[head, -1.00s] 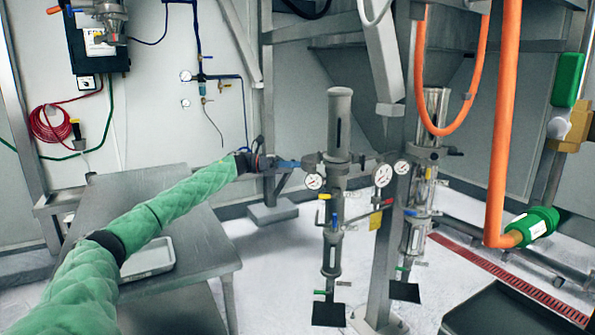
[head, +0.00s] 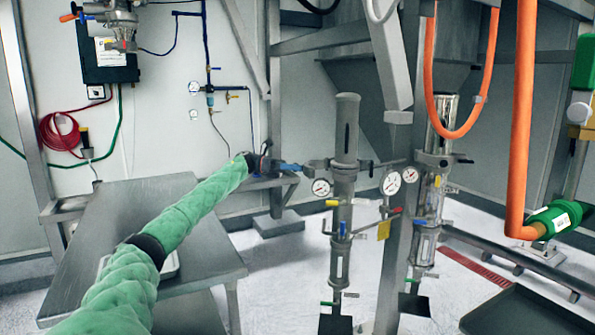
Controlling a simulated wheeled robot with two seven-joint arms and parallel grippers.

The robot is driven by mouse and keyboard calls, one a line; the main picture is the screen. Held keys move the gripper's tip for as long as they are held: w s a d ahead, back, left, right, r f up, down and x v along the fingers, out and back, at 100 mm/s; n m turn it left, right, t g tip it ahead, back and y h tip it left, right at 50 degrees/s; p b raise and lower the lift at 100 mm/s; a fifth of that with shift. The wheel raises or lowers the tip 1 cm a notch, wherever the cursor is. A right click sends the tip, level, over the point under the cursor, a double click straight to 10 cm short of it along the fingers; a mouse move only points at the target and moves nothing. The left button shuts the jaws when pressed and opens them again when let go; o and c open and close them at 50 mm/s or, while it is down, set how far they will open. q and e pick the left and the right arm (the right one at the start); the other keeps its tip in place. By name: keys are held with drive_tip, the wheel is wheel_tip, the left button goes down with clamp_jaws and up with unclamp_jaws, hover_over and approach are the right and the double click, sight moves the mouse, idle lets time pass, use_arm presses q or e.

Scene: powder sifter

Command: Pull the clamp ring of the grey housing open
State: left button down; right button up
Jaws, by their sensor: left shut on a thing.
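The grey housing (head: 345,130) is a tall upright cylinder right of the middle. Its clamp ring (head: 342,165) is a band around its lower part, with hardware sticking out to the left. My left gripper (head: 292,167) reaches in from the left at the height of the ring. It is shut on the left-hand part of the clamp ring; the exact grip is small and hard to make out. I cannot tell whether the ring is parted. My right gripper is not in view.
Orange hoses (head: 525,120) hang at the right. A steel table (head: 205,255) lies under my left arm.

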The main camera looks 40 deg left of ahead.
use_arm(q)
drive_tip(key=c, duration=1.1)
unclamp_jaws()
drive_tip(key=shift+c, duration=0.2)
drive_tip(key=b+v, duration=0.1)
drive_tip(key=v, duration=0.6)
drive_tip(key=shift+a+b, duration=0.3)
drive_tip(key=shift+b, duration=0.1)
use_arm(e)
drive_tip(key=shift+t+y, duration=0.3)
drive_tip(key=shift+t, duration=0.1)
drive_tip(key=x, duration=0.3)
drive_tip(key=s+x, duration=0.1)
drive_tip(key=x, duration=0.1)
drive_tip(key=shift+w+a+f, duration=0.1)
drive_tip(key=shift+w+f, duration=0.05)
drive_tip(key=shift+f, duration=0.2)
use_arm(q)
drive_tip(key=shift+s+f, duration=0.15)
